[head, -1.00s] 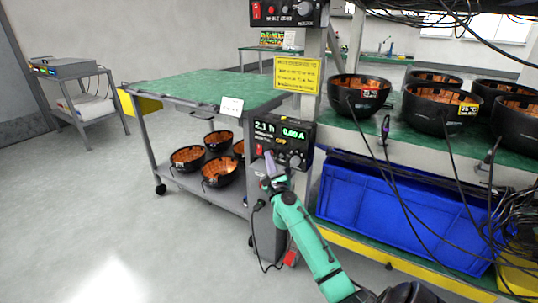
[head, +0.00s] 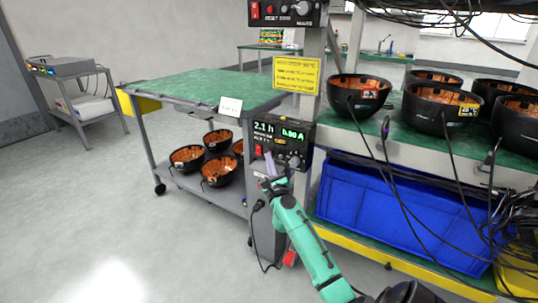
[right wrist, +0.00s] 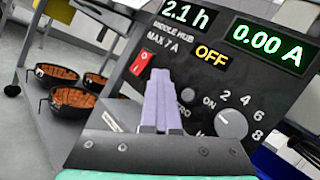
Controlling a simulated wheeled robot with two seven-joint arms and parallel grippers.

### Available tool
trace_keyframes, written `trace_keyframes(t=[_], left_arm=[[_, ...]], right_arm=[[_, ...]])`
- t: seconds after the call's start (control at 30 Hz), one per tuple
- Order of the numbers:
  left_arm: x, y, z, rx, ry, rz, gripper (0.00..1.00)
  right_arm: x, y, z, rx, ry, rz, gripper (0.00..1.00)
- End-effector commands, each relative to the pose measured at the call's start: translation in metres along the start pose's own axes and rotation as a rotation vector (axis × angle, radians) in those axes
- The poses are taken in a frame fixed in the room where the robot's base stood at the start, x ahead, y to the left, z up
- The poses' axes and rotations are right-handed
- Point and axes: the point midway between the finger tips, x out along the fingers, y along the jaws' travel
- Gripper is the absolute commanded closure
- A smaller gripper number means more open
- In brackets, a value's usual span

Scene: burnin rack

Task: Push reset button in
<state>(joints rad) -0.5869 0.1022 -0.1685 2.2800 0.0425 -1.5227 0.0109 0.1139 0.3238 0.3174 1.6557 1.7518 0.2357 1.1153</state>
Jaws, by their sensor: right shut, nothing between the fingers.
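The middle hub box (head: 300,133) is a black control panel on the rack post, with green readouts 2.1 h and 0.00 A. In the right wrist view the hub panel (right wrist: 203,78) shows an orange OFF sign, a red rocker switch (right wrist: 141,64), a small dark round button (right wrist: 187,95) and a grey knob (right wrist: 231,124). My right gripper (head: 268,156) is shut and empty at the panel's lower left. Its pale purple fingers (right wrist: 159,82) point at the panel between the red switch and the dark button. They hide that spot; no reset button shows there. I cannot tell whether the tips touch.
A similar box (head: 285,11) is higher on the post, above a yellow sign (head: 297,74). Black bowls (head: 359,94) with cables stand on the right bench over a blue crate (head: 400,200). A green-topped cart (head: 190,90) stands left.

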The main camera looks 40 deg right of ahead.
Motion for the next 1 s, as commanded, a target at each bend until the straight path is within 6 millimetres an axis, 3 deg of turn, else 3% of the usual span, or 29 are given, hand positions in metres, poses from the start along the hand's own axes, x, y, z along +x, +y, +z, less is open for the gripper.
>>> trace_keyframes(t=[0.6, 1.0], left_arm=[[-0.015, 0.001, -0.002, 0.000, 0.000, 0.000, 1.00], [-0.015, 0.001, -0.003, 0.000, 0.001, 0.000, 1.00]], right_arm=[[-0.043, 0.032, 0.029, 0.002, 0.003, 0.005, 1.00], [-0.043, 0.033, 0.029, 0.003, 0.002, 0.006, 1.00]])
